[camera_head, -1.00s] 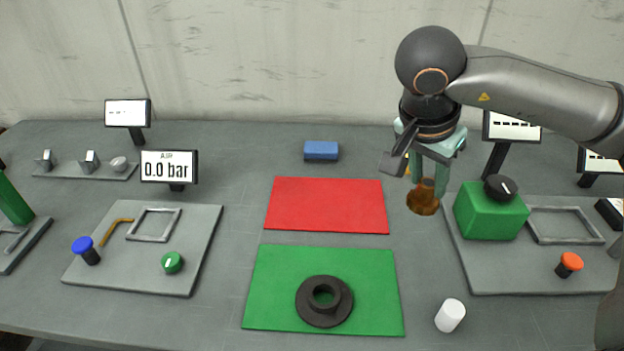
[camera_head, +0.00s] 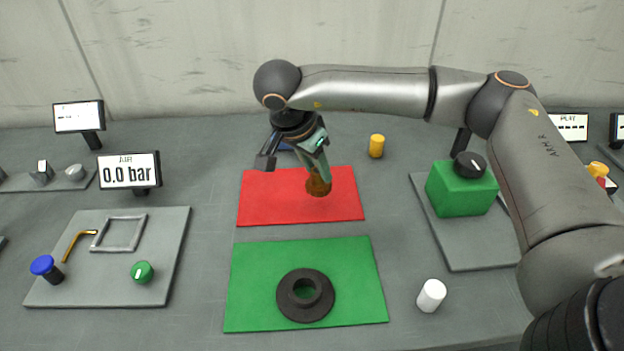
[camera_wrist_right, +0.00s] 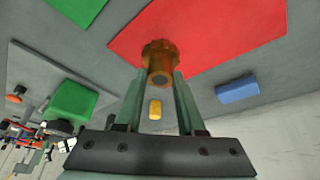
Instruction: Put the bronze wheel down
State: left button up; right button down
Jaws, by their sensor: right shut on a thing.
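The bronze wheel (camera_head: 319,182) is held in my right gripper (camera_head: 314,165), over the red mat (camera_head: 262,205) in the head view. In the right wrist view the wheel (camera_wrist_right: 160,58) sits between the two fingertips, and the red mat (camera_wrist_right: 215,35) lies beyond it. I cannot tell for sure whether the wheel touches the mat; it appears to be above it. My left gripper is not in view.
A black flanged ring (camera_head: 306,296) lies on the green mat (camera_head: 250,270) in front. A white cylinder (camera_head: 431,296), a yellow cylinder (camera_head: 376,146) and a green block with a black knob (camera_head: 461,190) stand to the right. A blue block (camera_wrist_right: 237,89) is behind the red mat.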

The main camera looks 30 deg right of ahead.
aim_at(311, 180)
jog(key=shift+w+a+f, duration=0.2)
jog(key=shift+w+f, duration=0.15)
jog(key=shift+f, duration=0.05)
jog(key=shift+w+f, duration=0.1)
jog(key=shift+f, duration=1.55)
jog(key=shift+f, duration=0.2)
jog(key=c, duration=0.5)
grip_release()
jog(key=v, duration=1.2)
jog(key=shift+r, duration=0.2)
